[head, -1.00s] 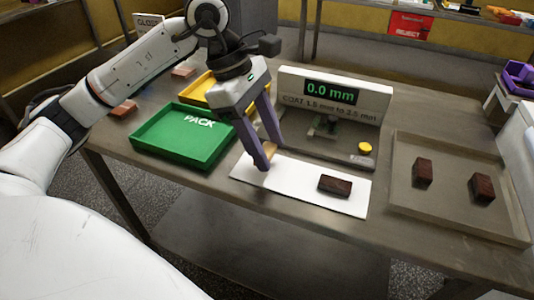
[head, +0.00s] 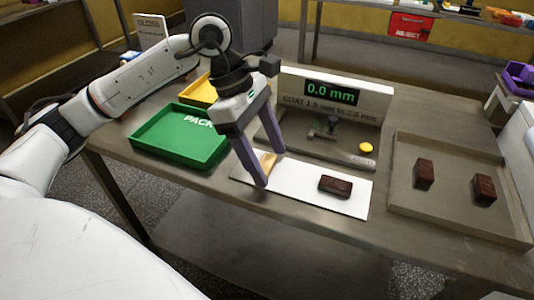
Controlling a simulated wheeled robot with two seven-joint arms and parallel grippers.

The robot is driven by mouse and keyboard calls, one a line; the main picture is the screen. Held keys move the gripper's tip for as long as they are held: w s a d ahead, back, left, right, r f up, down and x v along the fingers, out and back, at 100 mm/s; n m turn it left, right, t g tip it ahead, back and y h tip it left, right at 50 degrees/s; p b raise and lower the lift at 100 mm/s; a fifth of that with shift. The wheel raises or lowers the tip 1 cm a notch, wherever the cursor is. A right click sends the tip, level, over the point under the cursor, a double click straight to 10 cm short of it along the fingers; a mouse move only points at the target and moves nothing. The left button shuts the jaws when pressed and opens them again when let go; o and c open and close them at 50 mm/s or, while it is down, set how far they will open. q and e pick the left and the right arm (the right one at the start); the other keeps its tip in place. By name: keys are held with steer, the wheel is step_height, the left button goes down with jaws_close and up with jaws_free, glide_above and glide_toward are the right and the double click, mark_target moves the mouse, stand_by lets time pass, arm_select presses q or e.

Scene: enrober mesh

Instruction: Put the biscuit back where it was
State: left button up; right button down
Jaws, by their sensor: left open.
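A dark brown coated biscuit (head: 335,186) lies flat on the right part of a white mat (head: 305,195) at the front of the table. Two more dark biscuits, one on the left (head: 424,173) and one on the right (head: 484,189), are in the grey tray (head: 450,217). My left gripper (head: 270,168) is open over the mat's left end, its purple fingers apart. A small tan piece (head: 266,160) shows between and behind the fingers, partly hidden; I cannot tell what it is. The gripper is left of the mat's biscuit and not touching it. My right gripper is not in view.
Behind the mat stands a gauge with a display (head: 331,92) reading 0.0 mm and a yellow button (head: 365,148). A green PACK tray (head: 168,150) is at left, with a yellow tray (head: 196,91) behind it. A red REJECT bin (head: 409,25) is at the back.

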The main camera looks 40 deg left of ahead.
arm_select(q)
steer(key=v, duration=1.2)
steer(key=shift+r+p, duration=0.15)
steer(key=shift+p, duration=0.2)
